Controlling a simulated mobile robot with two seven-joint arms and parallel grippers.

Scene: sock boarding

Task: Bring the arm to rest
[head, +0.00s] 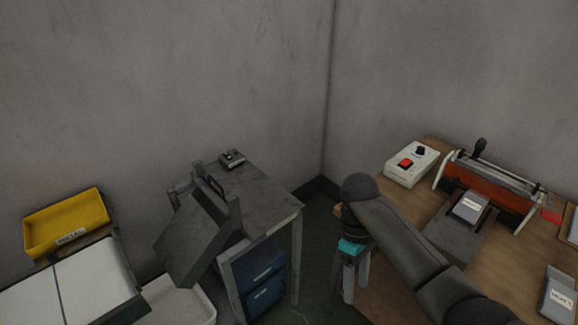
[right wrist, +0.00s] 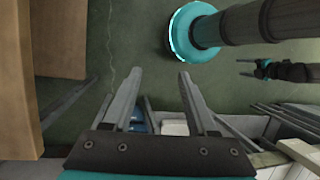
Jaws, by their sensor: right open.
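My right arm comes in from the lower right of the head view, bends at a dark elbow, and hangs down. Its right gripper (head: 355,290) points downward in the gap between the grey side table and the wooden bench. In the right wrist view the right gripper (right wrist: 159,74) has its two grey fingers well apart, with nothing between them but green floor beyond. My left gripper (right wrist: 252,68) shows small and dark at the right of the right wrist view.
The wooden bench (head: 405,198) at the right carries a white control box (head: 411,164), an orange-and-metal machine (head: 485,185) and labelled packets. The grey side table (head: 270,195) stands left of the gripper, with blue bins (head: 262,280) below. A yellow tray (head: 68,223) is far left.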

